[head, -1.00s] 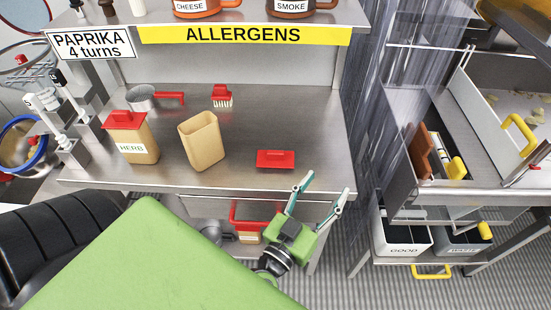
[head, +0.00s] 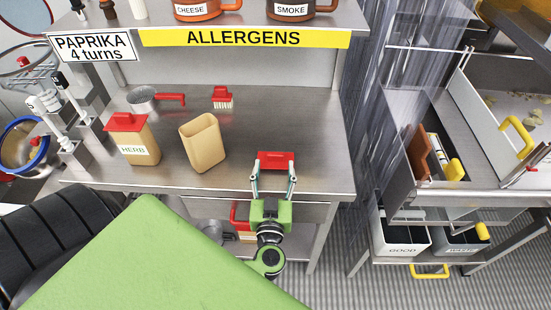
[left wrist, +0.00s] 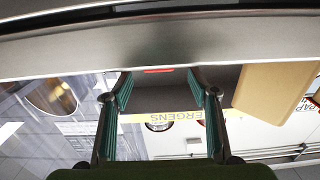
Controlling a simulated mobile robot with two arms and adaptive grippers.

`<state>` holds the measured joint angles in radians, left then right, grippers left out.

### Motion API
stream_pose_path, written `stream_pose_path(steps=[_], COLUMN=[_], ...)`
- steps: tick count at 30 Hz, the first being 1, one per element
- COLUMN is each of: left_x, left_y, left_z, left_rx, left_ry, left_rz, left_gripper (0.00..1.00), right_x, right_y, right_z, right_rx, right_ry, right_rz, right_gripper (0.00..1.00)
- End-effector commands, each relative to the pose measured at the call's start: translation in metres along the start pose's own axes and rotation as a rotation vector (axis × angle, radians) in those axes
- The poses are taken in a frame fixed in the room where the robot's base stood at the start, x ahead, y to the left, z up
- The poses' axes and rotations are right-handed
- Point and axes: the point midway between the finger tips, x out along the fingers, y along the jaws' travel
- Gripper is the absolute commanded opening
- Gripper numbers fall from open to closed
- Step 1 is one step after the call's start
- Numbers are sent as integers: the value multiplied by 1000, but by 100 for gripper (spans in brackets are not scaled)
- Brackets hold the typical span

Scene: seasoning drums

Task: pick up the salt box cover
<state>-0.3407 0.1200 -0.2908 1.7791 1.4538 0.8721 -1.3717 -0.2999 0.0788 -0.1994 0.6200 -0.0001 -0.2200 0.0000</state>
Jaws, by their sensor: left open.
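The red cover (head: 276,156), with a raised grip on top, lies on the steel table (head: 235,182) near its front edge. The open tan box (head: 203,143) stands uncovered to its left; no label shows on it. My left gripper (head: 273,178) is open, at the table's front edge, with one finger to each side of the cover in the picture. In the left wrist view a thin strip of the red cover (left wrist: 158,70) shows between the open fingers (left wrist: 160,100); I cannot tell whether they touch it. My right gripper is not in view.
A herb box (head: 133,140) with a red lid stands left of the tan box. A shelf (head: 245,37) with allergen pots overhangs the back. The tabletop right of the cover is free.

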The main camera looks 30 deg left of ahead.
Motion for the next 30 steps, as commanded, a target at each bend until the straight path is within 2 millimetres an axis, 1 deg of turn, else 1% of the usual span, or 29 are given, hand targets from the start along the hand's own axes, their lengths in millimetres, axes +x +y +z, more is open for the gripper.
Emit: stream_pose_path(steps=[5, 9, 13, 16, 22, 23, 24, 26, 27, 30], left_x=[14, 36, 51, 56, 56, 56, 56, 56, 56, 56], left_y=[0, 2, 2, 2, 2, 2, 2, 2, 2, 2], left_z=[-2, -3, -1, 0, 0, 0, 0, 0, 0, 0], left_rx=[1, 3, 2, 1, 0, 0, 0, 0, 0, 0], left_ry=[2, 3, 2, 0, -1, -1, -1, -1, -1, 0], left_rz=[1, 1, 1, 0, 0, 0, 0, 0, 0, 0], left_gripper=[54, 54, 54, 54, 54, 49, 39, 23, 19, 19], right_x=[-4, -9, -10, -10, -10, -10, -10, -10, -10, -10], right_y=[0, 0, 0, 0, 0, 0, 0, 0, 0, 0], right_z=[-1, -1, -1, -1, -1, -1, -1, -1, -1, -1], right_rx=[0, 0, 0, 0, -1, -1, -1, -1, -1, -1], right_ry=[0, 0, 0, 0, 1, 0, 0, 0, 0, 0], right_rz=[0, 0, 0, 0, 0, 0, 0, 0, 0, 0], right_gripper=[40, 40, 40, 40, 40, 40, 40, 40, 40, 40])
